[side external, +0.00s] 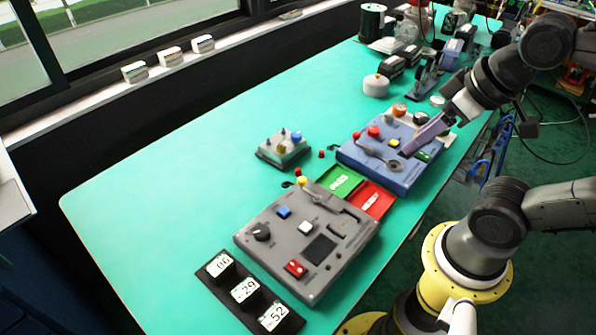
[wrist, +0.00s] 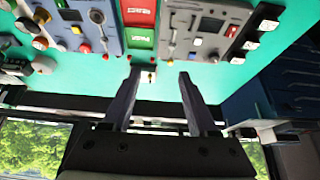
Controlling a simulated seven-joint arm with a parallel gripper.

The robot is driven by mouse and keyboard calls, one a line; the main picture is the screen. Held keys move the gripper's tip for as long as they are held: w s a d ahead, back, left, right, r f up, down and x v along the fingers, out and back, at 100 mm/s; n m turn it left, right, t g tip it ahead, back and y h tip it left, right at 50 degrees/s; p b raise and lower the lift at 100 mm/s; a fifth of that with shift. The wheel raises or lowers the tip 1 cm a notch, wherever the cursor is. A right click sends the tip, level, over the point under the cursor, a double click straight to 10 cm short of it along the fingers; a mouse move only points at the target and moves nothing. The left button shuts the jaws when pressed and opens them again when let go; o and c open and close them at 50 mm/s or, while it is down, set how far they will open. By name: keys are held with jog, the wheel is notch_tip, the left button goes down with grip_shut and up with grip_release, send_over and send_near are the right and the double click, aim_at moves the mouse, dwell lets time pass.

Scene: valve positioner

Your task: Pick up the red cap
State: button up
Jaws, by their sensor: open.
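A small red cap (side external: 321,154) stands on the green table between a small grey-green box and the blue panel in the side view. A small red spot in the wrist view (wrist: 105,57), left of my fingers, may be the same cap. My gripper (side external: 408,152) is open and empty; in the side view its fingers appear over the blue panel, to the right of the cap and apart from it. In the wrist view the two dark fingers (wrist: 160,76) are spread wide. Their exact height above the table is hard to tell.
The blue panel (side external: 378,178) has red knobs and a lever. The grey panel (side external: 272,236) has a raised lever. A green tray (side external: 340,180) and a red tray (side external: 370,200) lie between them. The grey-green box (side external: 282,152) is left of the cap. The table's left area is clear.

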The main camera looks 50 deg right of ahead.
jog(key=w+r+n, duration=0.4)
jog(key=n, duration=0.1)
jog(key=n+g, duration=0.6)
jog(key=n, duration=0.4)
send_over(298, 169)
notch_tip(298, 169, down, 26)
jog(key=shift+w+r, duration=0.1)
jog(key=shift+f, duration=3)
